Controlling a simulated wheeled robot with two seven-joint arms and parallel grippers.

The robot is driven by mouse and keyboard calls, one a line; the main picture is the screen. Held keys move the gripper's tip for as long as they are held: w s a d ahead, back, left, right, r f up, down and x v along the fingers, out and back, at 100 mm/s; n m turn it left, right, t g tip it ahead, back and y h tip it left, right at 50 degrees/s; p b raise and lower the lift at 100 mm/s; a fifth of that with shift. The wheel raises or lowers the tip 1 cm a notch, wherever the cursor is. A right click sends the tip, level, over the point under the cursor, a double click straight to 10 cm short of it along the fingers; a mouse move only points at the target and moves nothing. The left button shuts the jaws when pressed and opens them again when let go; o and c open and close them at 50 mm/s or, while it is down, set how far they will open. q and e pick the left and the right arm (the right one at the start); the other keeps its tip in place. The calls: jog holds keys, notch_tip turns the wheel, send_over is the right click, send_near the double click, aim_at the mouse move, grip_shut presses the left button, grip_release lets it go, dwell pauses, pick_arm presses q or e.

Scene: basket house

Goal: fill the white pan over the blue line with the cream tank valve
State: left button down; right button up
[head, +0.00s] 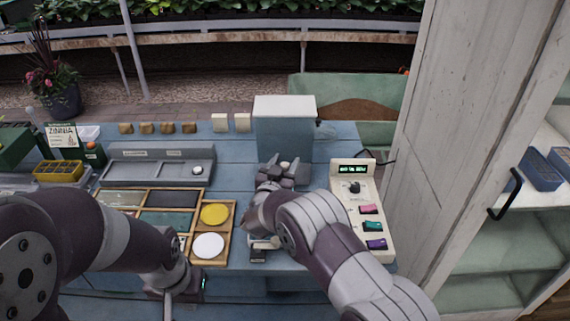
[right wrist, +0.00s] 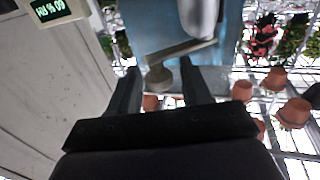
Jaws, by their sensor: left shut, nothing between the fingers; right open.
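The blue tank (head: 284,135) with a white lid stands at the back of the blue table. A pale round knob (head: 285,164), perhaps the cream valve, shows low on its front. My right gripper (head: 282,170) is open there; in the right wrist view a beige-grey knob (right wrist: 158,76) sits between its fingertips (right wrist: 161,80). I cannot tell whether they touch it. A white round dish (head: 208,246) lies in a wooden tray; I cannot tell if it is the white pan. No blue line is distinguishable. My left gripper (head: 178,284) is shut and empty at the front left.
A yellow dish (head: 214,214) lies behind the white one. A cream control box (head: 361,208) with a lit display and coloured buttons stands right of my right arm. A grey tray (head: 155,167) is at the back left. A white cabinet (head: 470,110) bounds the right side.

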grip_shut()
